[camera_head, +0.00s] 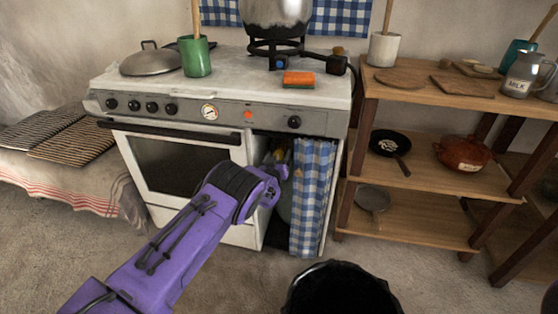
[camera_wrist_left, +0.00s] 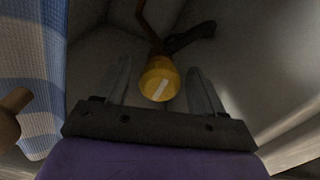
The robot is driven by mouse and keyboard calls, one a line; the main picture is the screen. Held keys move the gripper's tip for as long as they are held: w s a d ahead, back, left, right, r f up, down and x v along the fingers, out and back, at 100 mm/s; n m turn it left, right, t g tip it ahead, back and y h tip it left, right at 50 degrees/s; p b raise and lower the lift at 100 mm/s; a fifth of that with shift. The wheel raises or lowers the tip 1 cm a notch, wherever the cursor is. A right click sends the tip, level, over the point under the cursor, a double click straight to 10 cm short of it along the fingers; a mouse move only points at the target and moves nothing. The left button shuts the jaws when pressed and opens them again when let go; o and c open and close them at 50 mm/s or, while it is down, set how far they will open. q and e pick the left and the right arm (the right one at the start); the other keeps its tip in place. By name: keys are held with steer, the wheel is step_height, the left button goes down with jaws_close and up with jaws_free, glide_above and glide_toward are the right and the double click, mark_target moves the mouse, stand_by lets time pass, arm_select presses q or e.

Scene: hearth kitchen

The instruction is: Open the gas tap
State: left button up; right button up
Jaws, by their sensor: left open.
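The gas tap (camera_wrist_left: 160,82) is a round yellow knob with a white stripe across its face, seen in the left wrist view. The stripe runs at a slant, up to the right. My left gripper (camera_wrist_left: 158,68) is open, with one finger on each side of the knob. Small gaps seem to show between knob and fingers; I cannot tell their depth. In the head view my left gripper (camera_head: 279,166) reaches into the stove's open lower right compartment, where a little yellow shows and the rest of the tap is hidden. My right gripper is not in view.
A blue checked curtain (camera_head: 312,196) hangs at the compartment's right side, close to my left arm. The white stove (camera_head: 160,205) stands left of it. A dark lever-like piece (camera_wrist_left: 190,38) lies behind the tap. A black bin (camera_head: 340,292) stands in front; wooden shelves (camera_head: 425,215) stand right.

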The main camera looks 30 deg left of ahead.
arm_select(q)
steer(key=c, duration=1.1)
steer(key=shift+o, duration=0.2)
steer(key=shift+n, duration=0.3)
steer(key=n+b, duration=0.1)
steer(key=n, duration=0.2)
steer(key=shift+f+n, duration=0.15)
steer(key=shift+n, duration=0.15)
steer(key=n+b, duration=0.2)
steer(key=n, duration=0.3)
steer(key=shift+d, duration=0.1)
steer(key=n+b, duration=0.2)
steer(key=n, duration=0.3)
steer(key=shift+d+n+b, duration=0.1)
steer(key=shift+n+b, duration=0.2)
steer(key=shift+b, duration=0.05)
steer(key=shift+d+n+b, duration=0.1)
steer(key=shift+n+b, duration=0.85)
steer(key=shift+n, duration=0.65)
steer(key=shift+r, duration=0.2)
